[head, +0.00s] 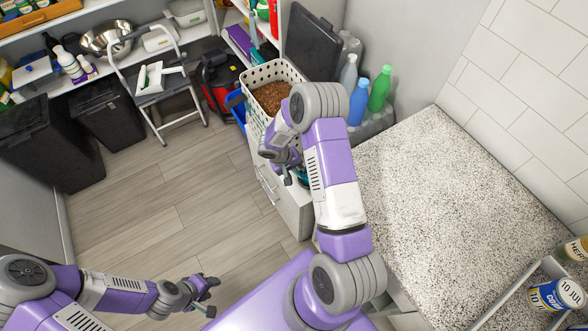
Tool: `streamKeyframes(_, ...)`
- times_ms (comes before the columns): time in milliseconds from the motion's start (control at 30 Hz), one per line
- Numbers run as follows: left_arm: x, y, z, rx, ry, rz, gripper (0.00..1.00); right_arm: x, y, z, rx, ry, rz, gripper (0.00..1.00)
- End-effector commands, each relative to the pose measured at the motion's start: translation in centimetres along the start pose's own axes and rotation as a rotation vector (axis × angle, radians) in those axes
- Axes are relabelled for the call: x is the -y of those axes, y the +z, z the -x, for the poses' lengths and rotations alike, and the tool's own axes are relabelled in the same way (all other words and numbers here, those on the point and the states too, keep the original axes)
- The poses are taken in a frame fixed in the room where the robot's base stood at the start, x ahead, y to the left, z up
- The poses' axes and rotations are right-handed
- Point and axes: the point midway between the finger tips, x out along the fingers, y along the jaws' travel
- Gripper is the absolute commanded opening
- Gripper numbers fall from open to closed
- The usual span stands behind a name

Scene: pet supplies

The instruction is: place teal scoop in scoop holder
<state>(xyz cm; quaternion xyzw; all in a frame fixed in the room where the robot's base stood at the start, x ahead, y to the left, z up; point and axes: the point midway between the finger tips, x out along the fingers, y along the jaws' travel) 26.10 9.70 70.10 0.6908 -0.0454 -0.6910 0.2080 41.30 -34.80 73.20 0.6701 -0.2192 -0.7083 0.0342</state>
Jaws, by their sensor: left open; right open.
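A small teal piece (301,177), possibly the teal scoop, shows beside my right gripper (287,178) and is mostly hidden by my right arm. The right gripper is open, pointing down at the white drawer cabinet below the basket. I cannot tell whether it touches the teal piece. A blue holder-like piece (238,108) is at the left side of the white basket; I cannot tell whether it is the scoop holder. My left gripper (211,296) is open and empty above the floor at the lower left.
A white perforated basket (256,77) holds brown kibble (271,97). The white drawer cabinet (291,212) stands beside a speckled counter (440,215). Bottles (380,88) stand behind it. A step stool (152,85) and black bins (45,145) are at left. The middle floor is clear.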

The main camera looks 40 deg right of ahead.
Motion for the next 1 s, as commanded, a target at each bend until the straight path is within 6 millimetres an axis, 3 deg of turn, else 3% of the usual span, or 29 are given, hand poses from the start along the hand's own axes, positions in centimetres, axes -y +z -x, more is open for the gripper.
streamKeyframes(167,-0.2,0.0,0.6,0.000,0.000,0.000,0.43,-0.1,-0.1,2.5,-0.005,-0.001,-0.001,0.46)
streamKeyframes(500,-0.6,0.1,1.6,0.000,0.000,0.000,0.43,-0.1,-0.1,9.7,-0.004,-0.001,0.001,0.46)
streamKeyframes(767,-0.7,0.1,1.9,0.000,0.000,0.000,0.43,0.5,0.4,11.8,0.007,-0.016,0.010,0.46)
streamKeyframes(867,-0.7,0.1,1.9,0.000,0.000,0.000,0.43,3.1,2.5,10.6,0.048,-0.106,0.058,0.46)
streamKeyframes(1000,-0.7,0.1,1.9,0.000,0.000,0.000,0.43,10.3,8.6,8.3,0.127,-0.370,0.149,0.46)
